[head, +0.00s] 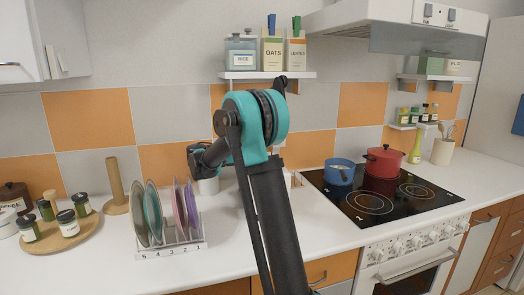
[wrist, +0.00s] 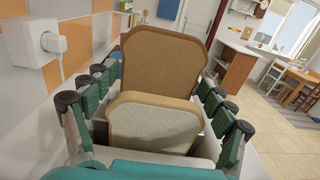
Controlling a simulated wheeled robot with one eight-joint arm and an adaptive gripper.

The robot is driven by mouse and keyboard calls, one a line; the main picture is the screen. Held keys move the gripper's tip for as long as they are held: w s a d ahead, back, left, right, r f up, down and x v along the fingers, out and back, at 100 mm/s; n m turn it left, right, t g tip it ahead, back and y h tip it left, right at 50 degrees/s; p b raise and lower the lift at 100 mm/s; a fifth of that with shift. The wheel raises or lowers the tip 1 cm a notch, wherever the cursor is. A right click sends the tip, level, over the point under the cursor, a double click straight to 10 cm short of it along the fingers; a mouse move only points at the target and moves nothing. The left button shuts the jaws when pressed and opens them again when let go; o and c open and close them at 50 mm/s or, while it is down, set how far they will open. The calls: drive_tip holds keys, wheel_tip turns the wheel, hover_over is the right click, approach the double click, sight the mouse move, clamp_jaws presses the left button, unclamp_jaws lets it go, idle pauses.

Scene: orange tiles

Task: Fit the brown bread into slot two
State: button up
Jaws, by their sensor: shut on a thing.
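In the wrist view the brown bread (wrist: 164,62) stands upright, a tan-brown slice with its broad face toward the camera. A paler slice with a tan crust (wrist: 152,126) stands lower and nearer the camera, hiding the brown bread's bottom. My gripper (wrist: 161,80) has its green-padded fingers along both sides, and its tips are shut on the side edges of the brown bread. A white body shows around the slices, apparently a slotted holder or toaster; its slots and numbers are not readable. In the head view my arm hides the gripper and bread.
A wall socket with a plug (wrist: 53,42) is close on the left in the wrist view. In the head view a numbered plate rack (head: 172,247) stands left of my arm, and the stove (head: 380,200) with a blue pot and a red pot is right.

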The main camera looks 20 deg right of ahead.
drive_tip(key=shift+f, duration=1.7)
drive_tip(key=shift+r, duration=0.1)
drive_tip(key=shift+r, duration=1.15)
drive_tip(key=shift+f, duration=1.2)
idle(0.6)
drive_tip(key=o, duration=0.9)
drive_tip(key=shift+r, duration=0.1)
wheel_tip(320, 180, up, 10)
